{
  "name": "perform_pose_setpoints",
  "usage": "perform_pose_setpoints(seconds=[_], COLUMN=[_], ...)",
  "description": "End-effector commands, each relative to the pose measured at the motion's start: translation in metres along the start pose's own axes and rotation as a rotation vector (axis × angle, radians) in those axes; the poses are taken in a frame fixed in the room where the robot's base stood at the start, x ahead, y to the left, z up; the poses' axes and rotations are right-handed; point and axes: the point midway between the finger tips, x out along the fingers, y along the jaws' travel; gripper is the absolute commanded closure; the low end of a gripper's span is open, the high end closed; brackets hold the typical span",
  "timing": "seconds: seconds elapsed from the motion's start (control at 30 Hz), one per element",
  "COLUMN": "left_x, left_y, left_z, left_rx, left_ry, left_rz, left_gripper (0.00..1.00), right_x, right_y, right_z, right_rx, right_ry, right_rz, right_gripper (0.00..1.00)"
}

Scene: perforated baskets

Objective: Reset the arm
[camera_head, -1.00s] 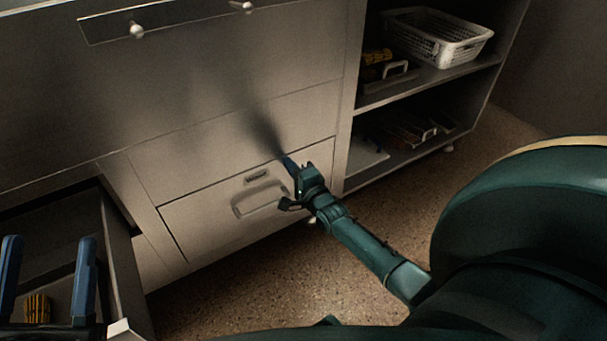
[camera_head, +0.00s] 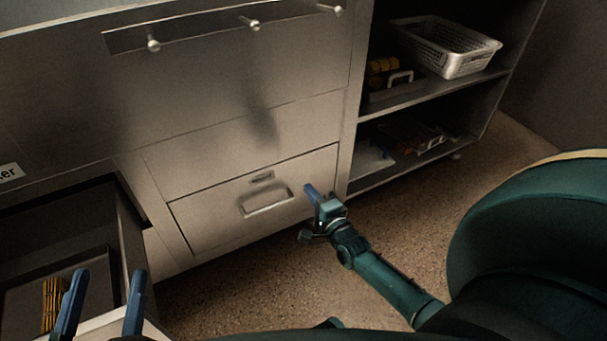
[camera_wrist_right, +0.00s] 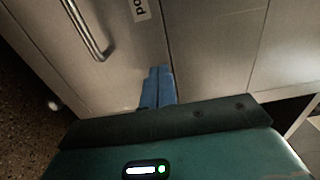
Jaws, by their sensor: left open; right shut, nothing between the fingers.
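My right gripper (camera_head: 316,197) is in front of the lower closed drawer (camera_head: 220,218), to the right of its metal handle (camera_head: 266,201). In the right wrist view its blue fingers (camera_wrist_right: 158,84) are together with nothing between them. The drawer handle (camera_wrist_right: 86,30) also shows in that view, at the upper left, apart from the fingers. My left gripper (camera_head: 104,295) is at the lower left, its two blue fingers apart, over the front of an open drawer (camera_head: 131,237). No object shows held in it.
A yellow-brown item (camera_head: 52,300) lies inside the open drawer. A white perforated basket (camera_head: 462,62) stands on the upper shelf at right, next to a tray with a handle (camera_head: 388,88). More items lie on the lower shelf. Speckled floor (camera_head: 270,270) is clear below the cabinet.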

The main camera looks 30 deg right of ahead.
Motion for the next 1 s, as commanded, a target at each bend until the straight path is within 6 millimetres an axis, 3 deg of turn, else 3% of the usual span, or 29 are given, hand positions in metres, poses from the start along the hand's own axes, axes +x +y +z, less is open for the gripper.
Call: perform_pose_setpoints(seconds=[0.1,0.23,0.6,0.77,1.0], left_x=[0.001,0.001,0.001,0.004,0.001], left_y=[-0.003,-0.004,-0.005,-0.013,-0.03], left_z=[-0.005,-0.004,-0.007,-0.028,-0.06], left_rx=[0.027,0.041,0.047,0.016,-0.08], left_ry=[-0.004,-0.01,-0.02,-0.096,-0.31], left_rz=[-0.006,-0.009,-0.013,-0.04,-0.109], left_gripper=[0.45,0.45,0.45,0.45,0.45], right_x=[-0.022,-0.037,-0.043,-0.043,-0.043], right_y=[-0.002,-0.001,-0.006,-0.049,-0.139], right_z=[0.0,-0.001,-0.001,-0.001,-0.001], right_rx=[0.0,0.0,0.0,0.0,0.0], right_ry=[0.0,0.0,0.0,0.0,0.0], right_rz=[0.002,0.001,-0.001,-0.001,0.0], right_gripper=[1.0,1.0,1.0,1.0,1.0])
